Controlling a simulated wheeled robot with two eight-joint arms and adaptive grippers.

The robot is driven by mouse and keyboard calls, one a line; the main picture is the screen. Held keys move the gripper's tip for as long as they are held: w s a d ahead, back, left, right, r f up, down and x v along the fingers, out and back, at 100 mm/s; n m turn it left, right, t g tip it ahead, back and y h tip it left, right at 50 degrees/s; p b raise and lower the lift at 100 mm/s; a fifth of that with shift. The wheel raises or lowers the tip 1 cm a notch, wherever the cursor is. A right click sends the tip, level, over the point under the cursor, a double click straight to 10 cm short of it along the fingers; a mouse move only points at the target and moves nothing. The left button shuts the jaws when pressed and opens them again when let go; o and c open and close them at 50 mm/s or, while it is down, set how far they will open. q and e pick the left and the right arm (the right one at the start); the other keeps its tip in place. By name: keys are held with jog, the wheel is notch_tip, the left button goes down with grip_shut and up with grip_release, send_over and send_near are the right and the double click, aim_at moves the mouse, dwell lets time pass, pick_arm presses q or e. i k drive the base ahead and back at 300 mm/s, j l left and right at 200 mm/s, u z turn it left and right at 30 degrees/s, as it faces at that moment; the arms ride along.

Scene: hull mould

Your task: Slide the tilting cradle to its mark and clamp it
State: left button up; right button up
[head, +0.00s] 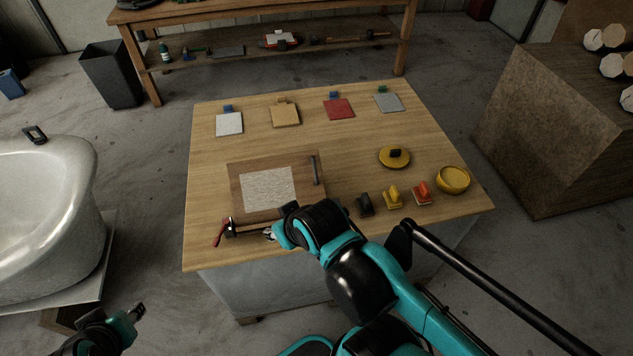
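A glossy white hull-like mould (45,215) stands at the left edge, partly cut off. It rests on a pale slab (95,270) with a wooden block (62,320) below; I cannot tell which part is the tilting cradle. No mark for it is discernible. A bar clamp with a red handle (219,236) lies at the table's front left edge. My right gripper (269,234) is at the right end of its bar; whether it grips is unclear. My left gripper (138,310) is low at the left, near the slab and apart from the table.
The wooden table (340,140) holds coloured sheets at the back, a brown board (236,178) with a pale sheet, several handled tools, a yellow disc (384,160) and a yellow bowl (453,181). A black bin (110,75) stands behind. Floor shows between mould and table.

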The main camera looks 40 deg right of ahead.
aim_at(260, 187)
jog(key=l+z, duration=0.1)
jog(key=z, duration=0.65)
jog(key=l+u, duration=0.25)
jog(key=k+l+u, duration=0.1)
jog(key=l+u, duration=0.15)
jog(key=l, duration=0.15)
